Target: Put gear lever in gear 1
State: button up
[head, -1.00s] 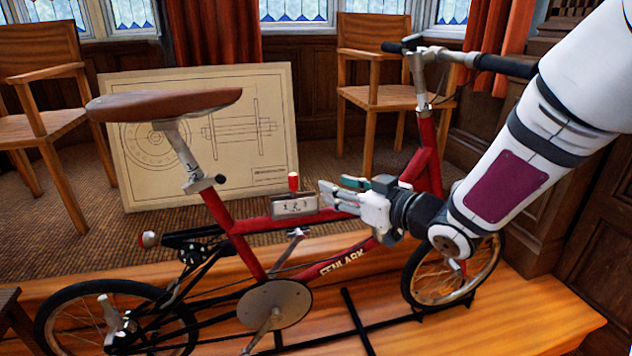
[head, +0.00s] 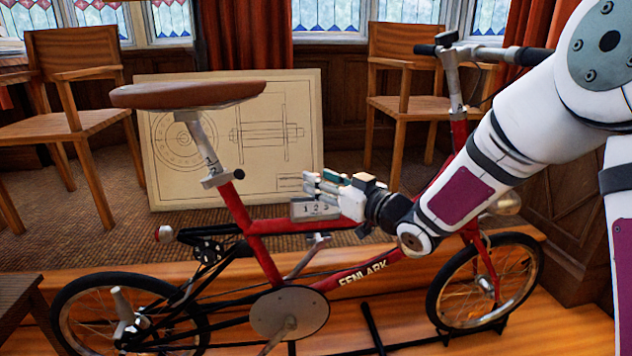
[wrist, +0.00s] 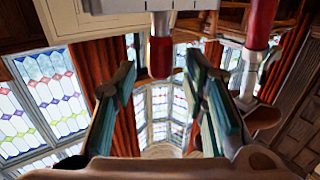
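The gear box (head: 314,209), a small grey case marked 1 2 3, sits on the red bicycle's top tube. In the wrist view its edge (wrist: 190,4) crosses the top of the picture. The lever's red knob (wrist: 160,57) shows there upside down, near the middle of the box. My gripper (head: 320,184) is just above the box in the head view and hides the knob. In the wrist view my gripper (wrist: 161,68) is open, with the knob between its fingertips and a gap on both sides. No grip on it shows.
The brown saddle (head: 188,94) and seat post stand left of the box. A drawing board (head: 230,175) and wooden chairs (head: 400,95) are behind. The space above the top tube is fairly clear.

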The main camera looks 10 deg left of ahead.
jog(key=shift+x, duration=1.3)
jog(key=shift+s, duration=0.1)
grip_shut()
jog(key=shift+s+a+r+n, duration=0.1)
jog(key=shift+s+a+n, duration=0.05)
jog(key=shift+a+n, duration=0.25)
jog(key=shift+s+a+n+g+h, duration=0.25)
jog(key=shift+a+n+g+h, duration=0.15)
jog(key=shift+a+n+h, duration=0.4)
jog(key=shift+s+a+f+n+g+h, duration=0.2)
jog(key=shift+a+f+n+g+h, duration=0.1)
jog(key=shift+a+f+n+h, duration=0.45)
jog(key=shift+a+r, duration=0.1)
jog(key=shift+a, duration=0.05)
grip_release()
